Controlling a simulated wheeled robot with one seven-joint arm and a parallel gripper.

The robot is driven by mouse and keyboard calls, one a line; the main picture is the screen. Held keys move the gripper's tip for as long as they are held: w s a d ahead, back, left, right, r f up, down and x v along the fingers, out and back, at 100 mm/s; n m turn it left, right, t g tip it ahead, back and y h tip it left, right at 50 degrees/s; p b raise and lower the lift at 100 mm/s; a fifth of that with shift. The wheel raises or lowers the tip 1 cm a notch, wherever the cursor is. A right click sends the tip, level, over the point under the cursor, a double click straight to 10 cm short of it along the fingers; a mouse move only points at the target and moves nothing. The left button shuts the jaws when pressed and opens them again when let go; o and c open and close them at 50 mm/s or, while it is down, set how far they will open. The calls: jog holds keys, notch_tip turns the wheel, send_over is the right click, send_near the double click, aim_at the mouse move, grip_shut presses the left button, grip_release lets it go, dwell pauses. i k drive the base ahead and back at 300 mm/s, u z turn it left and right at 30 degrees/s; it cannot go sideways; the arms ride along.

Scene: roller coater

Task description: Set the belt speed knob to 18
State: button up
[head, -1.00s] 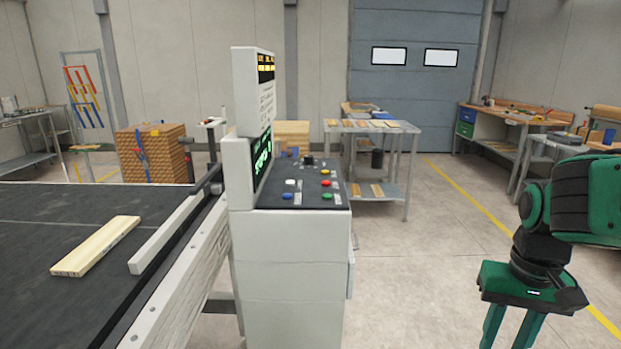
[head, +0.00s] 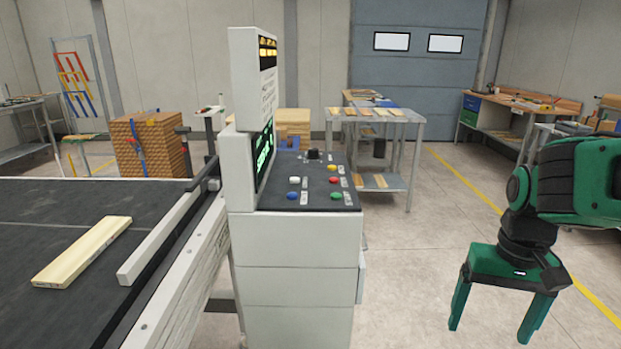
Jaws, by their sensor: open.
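A black knob (head: 313,154) stands at the far end of the dark sloped control panel (head: 318,199), on top of a white cabinet (head: 295,255). Its pointer and scale are too small to read. A green-lit display (head: 264,155) faces right beside the panel, seen at a steep angle; its digits cannot be read. Blue, white, red, yellow and green buttons sit nearer on the panel. My gripper (head: 493,335) is green, open and empty. It points down at the lower right, clear of the cabinet and well apart from the knob.
A dark conveyor belt (head: 55,245) with a wooden board (head: 82,252) lies at the left, edged by a pale rail (head: 160,235). A metal table (head: 375,116) stands behind the panel. A workbench (head: 515,105) is at the back right. The floor between cabinet and gripper is clear.

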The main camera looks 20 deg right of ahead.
aim_at(313, 153)
jog(key=k, duration=0.35)
jog(key=z, duration=0.4)
jog(key=i, duration=1.45)
jog(key=u, duration=0.5)
